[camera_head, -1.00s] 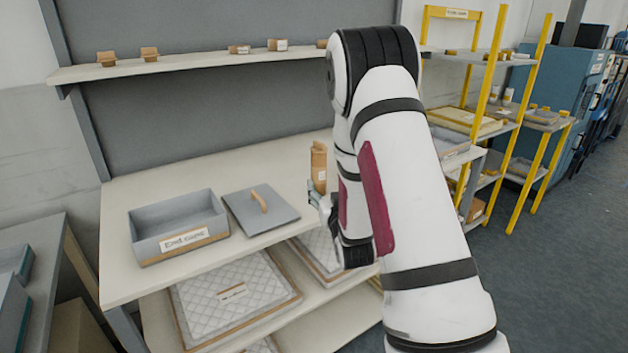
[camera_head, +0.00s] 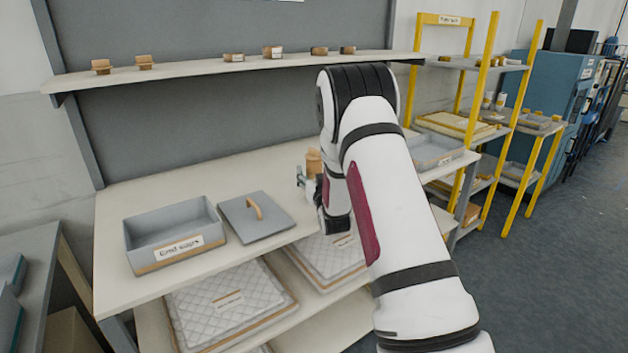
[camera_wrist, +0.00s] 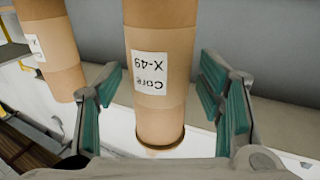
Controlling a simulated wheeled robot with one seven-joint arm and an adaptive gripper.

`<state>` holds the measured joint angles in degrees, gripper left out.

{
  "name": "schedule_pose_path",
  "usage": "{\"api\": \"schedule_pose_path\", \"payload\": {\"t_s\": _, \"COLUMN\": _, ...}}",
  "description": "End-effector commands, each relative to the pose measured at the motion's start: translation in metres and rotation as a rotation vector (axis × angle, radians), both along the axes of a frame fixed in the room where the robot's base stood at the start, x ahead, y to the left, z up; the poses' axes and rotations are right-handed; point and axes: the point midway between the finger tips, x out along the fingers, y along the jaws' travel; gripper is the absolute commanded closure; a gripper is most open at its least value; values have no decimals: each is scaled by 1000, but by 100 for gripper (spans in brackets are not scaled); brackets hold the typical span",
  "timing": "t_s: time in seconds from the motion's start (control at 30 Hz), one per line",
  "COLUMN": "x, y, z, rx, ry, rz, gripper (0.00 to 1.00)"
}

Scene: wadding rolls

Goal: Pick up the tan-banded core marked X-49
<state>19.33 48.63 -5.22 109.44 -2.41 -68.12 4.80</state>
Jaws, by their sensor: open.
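The core marked X-49 (camera_wrist: 160,105) stands in the middle of the wrist view, a tan cylinder with a white label that shows upside down. My gripper (camera_wrist: 160,112) is open, with its green-padded fingers on either side of this core and gaps showing beside it. In the head view my gripper (camera_head: 306,180) is at the bench, mostly hidden by my arm. A tan core (camera_head: 314,162) shows just behind it; its label cannot be read there. A second tan core (camera_wrist: 50,45) with a partly cut-off label stands to the left in the wrist view, close to the left finger.
The bench (camera_head: 120,205) holds a grey End caps box (camera_head: 175,236) and a grey lid (camera_head: 256,216) with a tan handle. A shelf (camera_head: 200,66) above carries several small tan pieces. Quilted pads (camera_head: 230,305) lie on the lower shelf. A yellow-posted rack (camera_head: 487,90) stands right.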

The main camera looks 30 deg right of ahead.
Motion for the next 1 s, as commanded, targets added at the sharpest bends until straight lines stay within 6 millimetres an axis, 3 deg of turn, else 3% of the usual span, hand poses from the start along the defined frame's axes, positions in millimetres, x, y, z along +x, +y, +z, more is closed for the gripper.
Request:
{"api": "schedule_pose_path", "payload": {"t_s": 0.23, "x": 2, "y": -1, "z": 0, "rx": 0, "ry": 1, "rz": 0, "gripper": 38}}
{"api": "schedule_pose_path", "payload": {"t_s": 0.47, "x": 2, "y": -1, "z": 0, "rx": 0, "ry": 0, "rz": 0, "gripper": 88}}
{"api": "schedule_pose_path", "payload": {"t_s": 0.5, "x": 2, "y": -1, "z": 0, "rx": 0, "ry": 0, "rz": 0, "gripper": 91}}
{"api": "schedule_pose_path", "payload": {"t_s": 1.0, "x": 2, "y": -1, "z": 12, "rx": -1, "ry": -4, "rz": 0, "gripper": 91}}
